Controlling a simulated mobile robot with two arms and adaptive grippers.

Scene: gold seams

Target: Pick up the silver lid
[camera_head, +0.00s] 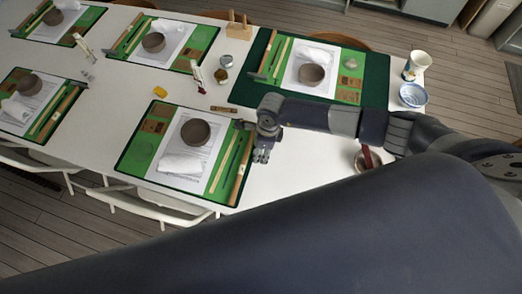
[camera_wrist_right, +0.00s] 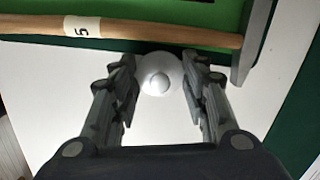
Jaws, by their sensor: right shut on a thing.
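The silver lid (camera_wrist_right: 159,75) is a small round pale disc with a knob, seen from above in the right wrist view. My right gripper (camera_wrist_right: 160,84) has a finger on each side of it and is shut on it, low over the white table beside a mat's edge. In the head view my right gripper (camera_head: 261,156) points down at the right edge of the near middle green mat (camera_head: 140,152). The lid is hidden behind the gripper there. My left gripper is not in view.
A wooden-handled hammer (camera_wrist_right: 190,35) lies on the mat close to the gripper. That mat also holds a brown bowl (camera_head: 195,132) and a white cloth (camera_head: 181,164). A white cup (camera_head: 417,65) and a blue-white bowl (camera_head: 413,95) stand at the table's right.

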